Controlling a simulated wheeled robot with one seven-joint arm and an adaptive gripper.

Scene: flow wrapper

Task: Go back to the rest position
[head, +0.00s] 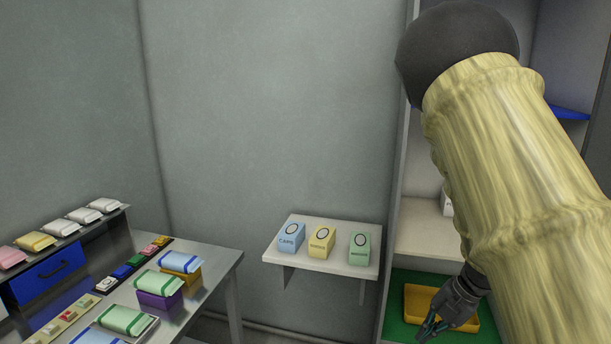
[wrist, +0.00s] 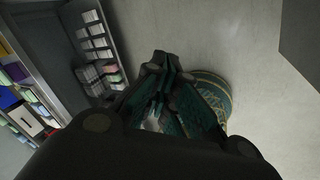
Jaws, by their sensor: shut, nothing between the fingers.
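My gripper (head: 430,328) shows at the lower right of the head view, at the end of my arm in its yellowish sleeve. It is in front of the shelf unit with the green surface and the yellow tray. In the wrist view my gripper (wrist: 158,112) fills the middle, with its dark and teal fingers together. It holds nothing. The floor lies beyond it.
A yellow tray (head: 463,318) lies on a green surface (head: 397,296) in the shelf unit. A wall shelf (head: 328,266) holds three labelled boxes. A metal table (head: 218,262) with several packs stands at left. A round patterned thing (wrist: 212,92) is on the floor.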

